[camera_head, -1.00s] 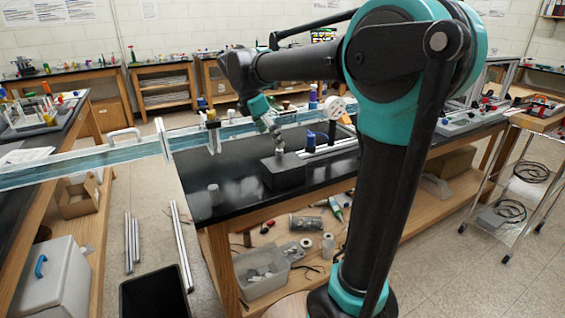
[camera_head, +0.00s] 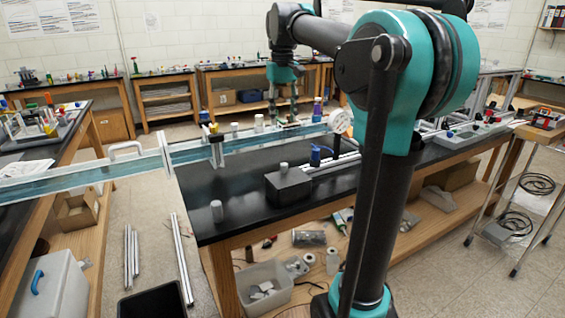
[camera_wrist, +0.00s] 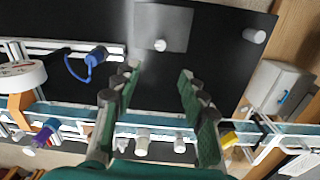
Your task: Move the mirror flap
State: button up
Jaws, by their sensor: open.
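My gripper (camera_head: 284,118) hangs fingers-down over the far side of the black bench, close to the long blue glassy channel (camera_head: 90,183). In the wrist view my gripper (camera_wrist: 158,76) is open, its two green-padded fingers wide apart with nothing between them. The channel (camera_wrist: 75,113) crosses that view behind the fingers; I cannot tell whether they touch it. No part is clearly recognisable as the mirror flap. A clear upright plate in a frame (camera_head: 216,150) stands on the channel.
A dark block with a knob (camera_head: 288,184) and a small grey cylinder (camera_head: 217,211) stand on the black bench (camera_head: 240,222). The bench's front left is mostly clear.

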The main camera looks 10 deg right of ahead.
aim_at(284, 164)
jog(key=shift+m, duration=0.6)
notch_tip(284, 164, down, 17)
jog(key=shift+w+d+r, duration=0.1)
jog(key=shift+r, duration=0.05)
grip_shut()
dwell(0.4)
